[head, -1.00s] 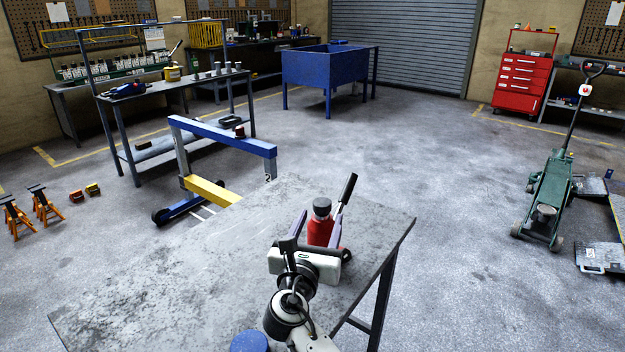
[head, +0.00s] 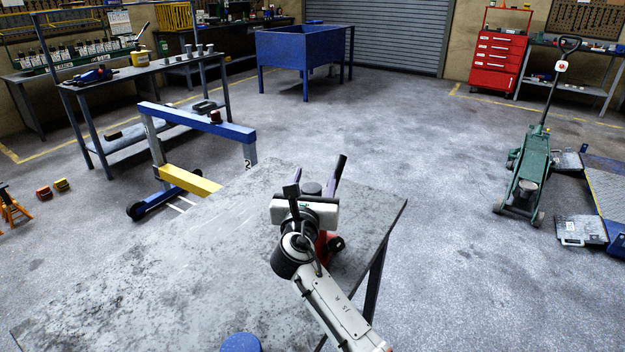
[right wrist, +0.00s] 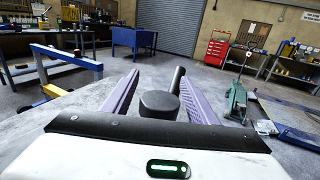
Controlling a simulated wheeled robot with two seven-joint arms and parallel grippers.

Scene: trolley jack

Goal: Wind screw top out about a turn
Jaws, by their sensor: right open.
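A red bottle jack (head: 325,246) stands upright near the right edge of the metal table (head: 170,280). Its dark round screw top (head: 312,188) shows just above my gripper body, which hides most of the jack. In the right wrist view the screw top (right wrist: 158,105) sits between the purple fingers. My right gripper (head: 314,180) is open, with one finger on each side of the top and visible gaps. A black handle (right wrist: 176,80) rises close behind the top, by the right finger. My left gripper is not in view.
The table's right edge is close to the jack. Beyond the table stand a blue and yellow hoist frame (head: 195,120), a workbench (head: 135,80) and a blue tub (head: 300,60). A green trolley jack (head: 525,180) is on the floor at right, with clear floor between.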

